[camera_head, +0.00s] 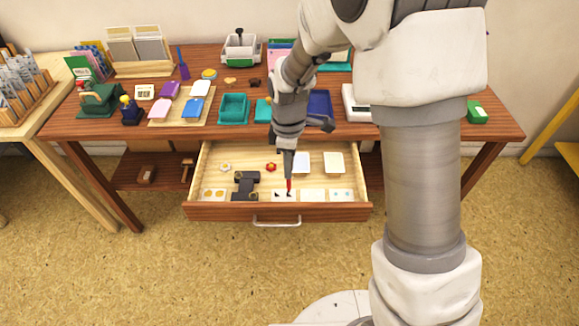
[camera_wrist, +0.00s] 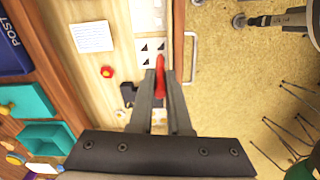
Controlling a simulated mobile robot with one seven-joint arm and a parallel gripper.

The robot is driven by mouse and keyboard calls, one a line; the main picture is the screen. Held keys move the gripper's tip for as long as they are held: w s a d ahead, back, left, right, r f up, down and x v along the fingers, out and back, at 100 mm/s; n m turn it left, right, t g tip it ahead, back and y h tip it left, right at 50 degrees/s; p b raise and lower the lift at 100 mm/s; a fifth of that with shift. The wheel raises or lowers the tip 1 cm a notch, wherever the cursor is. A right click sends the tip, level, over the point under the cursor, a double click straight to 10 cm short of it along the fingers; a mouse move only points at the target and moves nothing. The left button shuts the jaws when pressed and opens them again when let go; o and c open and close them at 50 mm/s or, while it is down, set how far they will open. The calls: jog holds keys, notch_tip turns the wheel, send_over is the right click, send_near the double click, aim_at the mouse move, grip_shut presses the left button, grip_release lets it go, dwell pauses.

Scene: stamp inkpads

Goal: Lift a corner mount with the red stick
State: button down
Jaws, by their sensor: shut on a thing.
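My gripper (camera_wrist: 160,88) is shut on the red stick (camera_wrist: 160,72), which points past the fingertips. In the head view the red stick (camera_head: 289,185) hangs steeply down below my gripper (camera_head: 289,168), over the open drawer. A white card (camera_head: 279,193) with small black triangular corner mounts lies near the drawer's front. In the wrist view several corner mounts (camera_wrist: 145,47) show on the card, and the stick's tip overlaps the card's lower right part. The stick hides part of the card. I cannot tell whether the tip touches a corner mount.
The drawer (camera_head: 210,211) also holds a black tool (camera_head: 245,184), a card with orange dots (camera_head: 213,195), other pale cards (camera_head: 313,195) and a red flower (camera_head: 271,167). The desk above is crowded with teal trays (camera_head: 233,109), pads and stamps.

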aim_at(289, 190)
jog(key=shift+f+b, duration=2.1)
jog(key=shift+f, duration=0.8)
jog(key=shift+f+b, duration=0.3)
jog(key=shift+f, duration=0.3)
jog(key=shift+r+p, duration=2.8)
jog(key=shift+r, duration=0.8)
